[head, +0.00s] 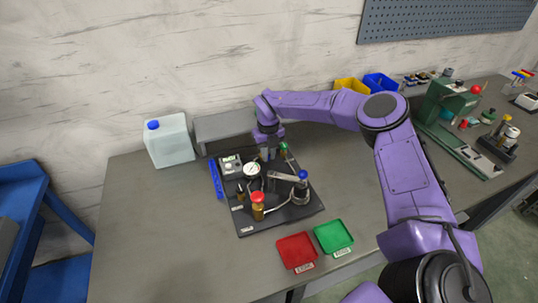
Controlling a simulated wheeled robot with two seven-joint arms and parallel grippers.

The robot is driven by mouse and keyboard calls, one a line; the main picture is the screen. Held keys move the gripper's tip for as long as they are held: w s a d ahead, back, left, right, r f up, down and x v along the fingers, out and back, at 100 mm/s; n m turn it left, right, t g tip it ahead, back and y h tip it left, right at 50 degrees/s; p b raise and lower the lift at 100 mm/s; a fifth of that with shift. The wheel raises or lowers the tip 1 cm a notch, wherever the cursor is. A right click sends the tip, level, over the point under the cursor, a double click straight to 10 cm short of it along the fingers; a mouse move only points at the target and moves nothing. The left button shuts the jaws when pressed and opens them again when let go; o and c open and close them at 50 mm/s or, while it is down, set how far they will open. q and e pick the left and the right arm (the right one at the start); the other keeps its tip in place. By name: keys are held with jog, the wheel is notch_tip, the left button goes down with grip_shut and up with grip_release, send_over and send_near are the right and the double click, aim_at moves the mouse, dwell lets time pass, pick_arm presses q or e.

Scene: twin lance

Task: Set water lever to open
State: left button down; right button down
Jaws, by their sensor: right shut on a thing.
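A black board (276,215) on the grey bench carries a small rig with a round white gauge (252,170), a red-capped bottle (258,208), a blue-topped fitting (302,188) and a green-topped part (284,149). A light bar (283,176) runs toward the blue-topped fitting. I cannot tell which part is the water lever. My right gripper (267,155) points down at the back of the board, left of the green-topped part. It is shut on a small part that its fingers mostly hide. My left gripper is not in view.
A red tray (297,250) and a green tray (334,237) lie in front of the board. A blue-capped canister (169,141) and a grey box (226,130) stand behind left. A green machine (442,105) is at right. The bench's left front is clear.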

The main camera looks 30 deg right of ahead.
jog(key=w+m+b, duration=0.1)
jog(key=m+b, duration=0.2)
jog(key=b, duration=0.1)
jog(key=w+a+m+b, duration=0.1)
jog(key=m+b, duration=0.3)
jog(key=a+m+b, duration=0.1)
jog(key=m+b, duration=0.2)
jog(key=b, duration=0.1)
jog(key=shift+w+a+f, duration=0.25)
jog(key=shift+w+f, duration=0.1)
jog(key=shift+w, duration=0.05)
jog(key=m+b, duration=0.1)
jog(key=m, duration=0.1)
jog(key=w+m+b, duration=0.1)
jog(key=b, duration=0.1)
jog(key=shift+w+a+r+m, duration=0.1)
jog(key=shift+a+m, duration=0.05)
jog(key=shift+m, duration=0.25)
jog(key=shift+w+r+m+b, duration=0.1)
jog(key=shift+w+m+b, duration=0.25)
jog(key=shift+m, duration=0.45)
jog(key=shift+w+m+b, duration=0.25)
jog(key=shift+m+b, duration=0.2)
jog(key=shift+m, duration=0.35)
